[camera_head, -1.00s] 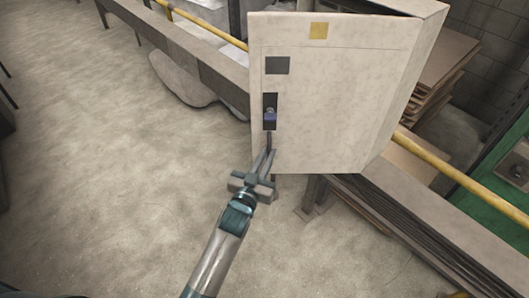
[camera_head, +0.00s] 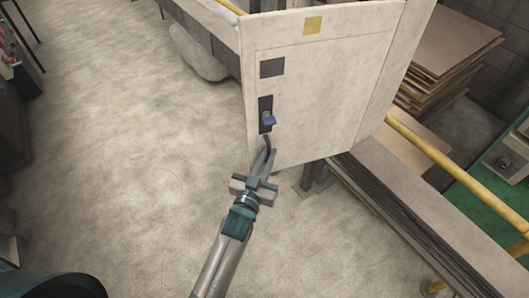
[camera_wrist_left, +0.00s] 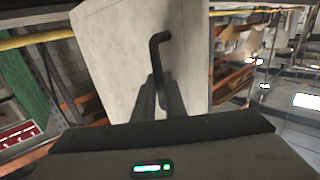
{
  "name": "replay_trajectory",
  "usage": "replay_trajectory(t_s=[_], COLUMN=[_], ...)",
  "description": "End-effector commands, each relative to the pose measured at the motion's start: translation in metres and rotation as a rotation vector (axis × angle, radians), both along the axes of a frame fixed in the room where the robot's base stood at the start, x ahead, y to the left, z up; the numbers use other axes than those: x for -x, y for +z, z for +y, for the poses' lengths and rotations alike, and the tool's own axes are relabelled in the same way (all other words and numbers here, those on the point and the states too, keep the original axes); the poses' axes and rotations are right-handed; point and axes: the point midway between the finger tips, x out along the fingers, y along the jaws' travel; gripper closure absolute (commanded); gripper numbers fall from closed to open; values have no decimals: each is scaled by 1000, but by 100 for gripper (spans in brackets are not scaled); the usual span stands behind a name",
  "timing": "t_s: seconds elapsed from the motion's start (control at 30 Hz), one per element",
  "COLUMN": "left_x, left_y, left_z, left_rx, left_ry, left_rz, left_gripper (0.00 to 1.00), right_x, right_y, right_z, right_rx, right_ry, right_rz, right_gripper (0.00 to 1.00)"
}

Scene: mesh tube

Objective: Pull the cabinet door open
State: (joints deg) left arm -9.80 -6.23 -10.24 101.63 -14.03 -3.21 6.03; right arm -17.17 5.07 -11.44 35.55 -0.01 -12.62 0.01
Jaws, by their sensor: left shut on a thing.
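The cabinet (camera_head: 345,75) is a pale, worn box with a yellow label and a dark square on its front. Its door (camera_head: 310,110) looks flush with the frame; I see no clear gap. A dark plate with a blue-grey latch piece (camera_head: 268,119) sits near the door's left edge. Below it is a dark bent handle (camera_head: 268,143), which also shows in the left wrist view (camera_wrist_left: 157,50). My left gripper (camera_head: 265,158) is shut on the handle's lower part, and its fingers (camera_wrist_left: 160,95) hide that end. My right gripper is not in view.
A yellow rail (camera_head: 425,143) and a long grey beam (camera_head: 400,205) run beside the cabinet at right. Stacked boards (camera_head: 450,55) lie behind it, with a green machine (camera_head: 485,185) at far right. The floor in front and to the left is open.

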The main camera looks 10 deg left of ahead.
Motion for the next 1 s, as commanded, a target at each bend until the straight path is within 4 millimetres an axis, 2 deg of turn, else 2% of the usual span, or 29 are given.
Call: replay_trajectory(t_s=[0.03,0.33,0.37,0.43,0.73,1.0], left_x=[-1,-2,-2,-1,0,0], left_y=[7,7,7,7,3,2], left_z=[-11,-11,-11,-10,-8,-6], left_rx=[7,7,7,7,4,3], left_ry=[-12,-11,-11,-10,-8,-7], left_rz=[-12,-13,-13,-13,-5,-4], left_gripper=[100,100,87,71,71,71], right_x=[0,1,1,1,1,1], right_y=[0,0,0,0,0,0], right_z=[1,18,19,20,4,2], right_rx=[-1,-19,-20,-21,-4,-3], right_ry=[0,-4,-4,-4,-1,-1], right_rz=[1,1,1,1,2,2], right_gripper=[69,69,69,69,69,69])
